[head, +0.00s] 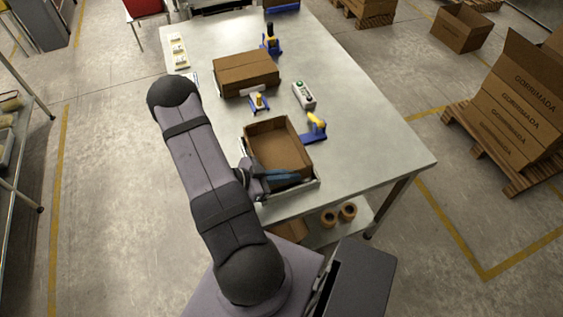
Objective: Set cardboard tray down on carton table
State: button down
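The cardboard tray (274,143) is a brown open-topped box near the front edge of the carton table (362,142), a long pale-grey table. A pale metal edge shows along its near and right sides. My gripper (288,176) reaches in from the left, with its blue-grey fingers over the tray's near end. I cannot tell whether the fingers are closed on the tray wall. Whether the tray touches the surface below is also unclear.
A closed carton (246,70) lies farther back. A blue-and-yellow tape dispenser (314,129) stands close to the tray's right side, and another (259,102) beyond it. A grey device with a green button (303,95) is nearby. The table's right half is clear.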

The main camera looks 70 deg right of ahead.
jog(key=shift+r, duration=0.1)
jog(key=shift+r+b, duration=0.8)
jog(key=shift+r, duration=4.15)
jog(key=shift+w, duration=0.1)
jog(key=w+a+f+n+t+h, duration=0.2)
jog(key=w+a+n+t, duration=0.2)
jog(key=w, duration=0.5)
jog(key=w+a+f+n+t+h, duration=0.1)
jog(key=w+a+n+t+h, duration=0.25)
jog(key=w, duration=0.65)
jog(key=w+a+f+n+t+y, duration=0.1)
jog(key=w+a+n+t, duration=0.3)
jog(key=a, duration=0.9)
jog(key=w+a+f+n+t+y, duration=0.1)
jog(key=w+a+n+t+y, duration=0.2)
jog(key=a, duration=1.1)
jog(key=w+n+t, duration=0.2)
jog(key=t, duration=0.1)
jog(key=shift+a+y, duration=0.15)
jog(key=shift+y, duration=0.2)
jog(key=shift+w, duration=0.1)
